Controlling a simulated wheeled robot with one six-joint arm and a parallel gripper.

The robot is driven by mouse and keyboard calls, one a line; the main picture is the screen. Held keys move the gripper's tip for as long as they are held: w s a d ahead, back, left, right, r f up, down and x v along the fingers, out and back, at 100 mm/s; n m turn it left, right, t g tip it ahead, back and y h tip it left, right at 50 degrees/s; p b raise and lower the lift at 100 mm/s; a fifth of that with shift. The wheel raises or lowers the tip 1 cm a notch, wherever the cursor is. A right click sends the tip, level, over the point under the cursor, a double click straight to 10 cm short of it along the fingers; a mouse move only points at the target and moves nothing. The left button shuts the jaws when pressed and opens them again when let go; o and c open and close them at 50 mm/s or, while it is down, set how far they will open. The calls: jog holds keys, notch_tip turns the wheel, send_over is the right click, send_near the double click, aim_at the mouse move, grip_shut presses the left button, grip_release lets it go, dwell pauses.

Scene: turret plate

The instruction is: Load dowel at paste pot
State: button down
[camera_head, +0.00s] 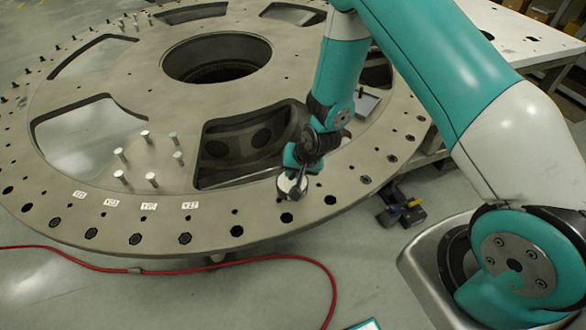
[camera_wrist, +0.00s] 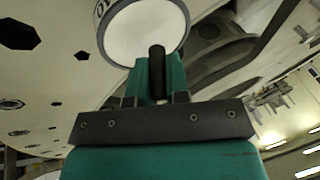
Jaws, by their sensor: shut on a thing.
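My gripper (camera_head: 299,172) points down over the near rim of the big turret plate (camera_head: 60,150). In the wrist view, the teal fingers of my gripper (camera_wrist: 160,78) are shut on a dark, slim dowel (camera_wrist: 157,62). The dowel's end shows in front of the pale round face of the paste pot (camera_wrist: 145,32). Dark marking shows on the pot's side. In the head view, the pot (camera_head: 286,190) stands on the plate right below my gripper and is partly hidden by it. I cannot tell whether the dowel touches the paste.
Several upright silver pins (camera_head: 146,136) stand on the plate to the left. Small white labels (camera_head: 150,206) and bolt holes line the near rim. A large cutout (camera_head: 220,165) opens left of my gripper. A red hose (camera_head: 250,259) crosses the floor in front.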

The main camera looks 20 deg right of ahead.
jog(key=shift+s+f+b, duration=0.1)
jog(key=shift+f+b, duration=0.55)
dwell(1.9)
jog(key=shift+r+p, duration=2.45)
jog(key=shift+r, duration=1.15)
jog(key=shift+f, duration=0.1)
